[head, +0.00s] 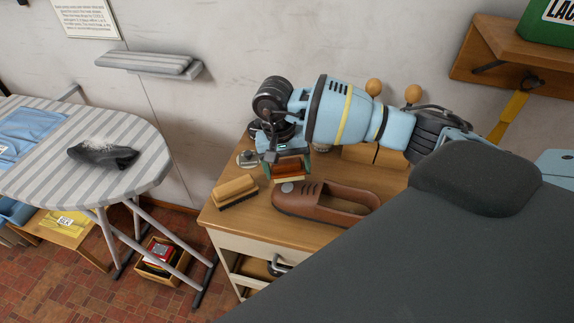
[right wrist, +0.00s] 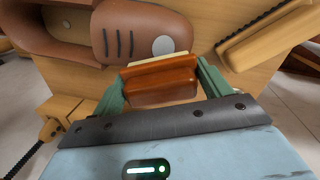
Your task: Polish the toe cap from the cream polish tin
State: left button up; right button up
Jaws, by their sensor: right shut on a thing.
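My right gripper (head: 288,172) is shut on a reddish-brown wooden block (right wrist: 160,82) with a pale cream layer along its far edge. The green fingers (right wrist: 160,85) clasp its two ends. A brown leather shoe (head: 335,208) lies on the wooden cabinet top, its toe pointing left. A pale grey round patch (right wrist: 163,45) shows on its toe cap, just beyond the held block in the right wrist view. I cannot tell whether block and shoe touch. A small round metallic item (head: 246,158), possibly the tin, is left of the gripper. My left gripper is out of view.
A wooden brush with dark bristles (head: 236,190) lies left of the shoe, near the cabinet's (head: 300,232) left edge. Wooden blocks (head: 358,153) stand behind the shoe. A striped ironing board (head: 80,150) with a dark iron-like object (head: 103,155) stands left, across a floor gap.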

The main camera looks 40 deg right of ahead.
aim_at(285, 194)
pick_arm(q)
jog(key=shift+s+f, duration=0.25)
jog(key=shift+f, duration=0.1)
pick_arm(e)
jog(key=shift+f, duration=0.6)
jog(key=shift+s+a+r, duration=0.15)
jog(key=shift+s+a, duration=0.35)
jog(key=shift+a, duration=0.15)
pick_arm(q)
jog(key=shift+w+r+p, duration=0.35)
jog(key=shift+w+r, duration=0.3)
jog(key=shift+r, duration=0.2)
pick_arm(e)
jog(key=shift+s+a, duration=0.75)
jog(key=shift+a, duration=0.2)
jog(key=shift+w+d+f+b, duration=0.2)
jog(key=shift+w+d+b, duration=0.5)
jog(key=shift+d, duration=0.45)
jog(key=shift+w+d+r, duration=0.1)
jog(key=shift+w+d, duration=0.4)
jog(key=shift+d, duration=0.05)
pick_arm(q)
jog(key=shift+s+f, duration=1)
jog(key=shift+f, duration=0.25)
pick_arm(e)
jog(key=shift+r, duration=0.1)
